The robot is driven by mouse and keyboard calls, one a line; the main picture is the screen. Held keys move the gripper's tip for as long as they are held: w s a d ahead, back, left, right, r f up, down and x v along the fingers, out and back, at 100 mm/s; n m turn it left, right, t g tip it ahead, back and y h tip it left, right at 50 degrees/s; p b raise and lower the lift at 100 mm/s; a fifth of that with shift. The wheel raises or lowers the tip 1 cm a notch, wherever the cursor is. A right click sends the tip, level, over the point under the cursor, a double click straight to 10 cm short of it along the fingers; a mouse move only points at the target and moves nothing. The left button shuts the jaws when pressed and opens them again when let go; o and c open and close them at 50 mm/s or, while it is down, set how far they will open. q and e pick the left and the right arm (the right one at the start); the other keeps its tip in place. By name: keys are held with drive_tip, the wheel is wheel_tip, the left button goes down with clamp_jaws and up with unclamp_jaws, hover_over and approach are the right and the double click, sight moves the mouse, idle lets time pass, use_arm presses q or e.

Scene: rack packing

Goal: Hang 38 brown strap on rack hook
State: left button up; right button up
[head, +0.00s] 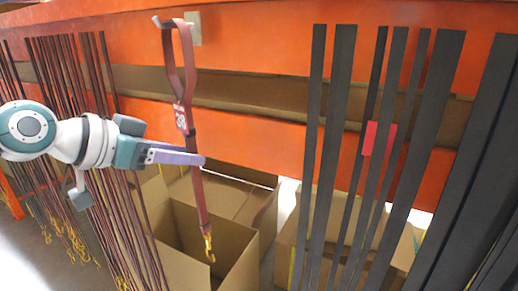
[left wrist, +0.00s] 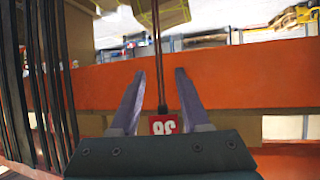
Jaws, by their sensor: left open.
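The brown strap (head: 190,75) hangs down from the rack hook (head: 163,22), with its upper loop at the hook's bar. Its red 38 tag (head: 181,118) sits below the loop, and a yellow metal end (head: 209,245) hangs at the bottom. My left gripper (head: 201,160) is at the strap just below the tag. In the left wrist view my left gripper (left wrist: 157,72) is open, its purple fingers apart on either side of the thin strap (left wrist: 157,50). The tag (left wrist: 162,124) shows upside down near the gripper base. My right gripper is not in view.
Orange rack beams (head: 270,45) run behind the strap. Many dark brown straps (head: 75,75) hang at left, and wide black straps (head: 335,110) hang at right. Open cardboard boxes (head: 185,262) stand below. A clear gap lies between the strap and the black straps.

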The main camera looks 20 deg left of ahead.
use_arm(q)
drive_tip(key=v, duration=1)
drive_tip(key=s+d+f+g, duration=0.5)
drive_tip(key=s+d+f, duration=0.4)
drive_tip(key=s+f, duration=0.25)
drive_tip(key=s+d+f+n+g+y, duration=0.1)
drive_tip(key=s+d+n+g+y, duration=0.15)
drive_tip(key=s+d+y, duration=0.4)
wheel_tip(320, 180, up, 26)
drive_tip(key=s+a+h+p, duration=0.1)
drive_tip(key=a+h+p, duration=0.1)
drive_tip(key=p, duration=2.3)
drive_tip(key=shift+s+m+g+h, duration=0.25)
drive_tip(key=shift+m+g+h, duration=0.1)
drive_tip(key=shift+a+f, duration=0.15)
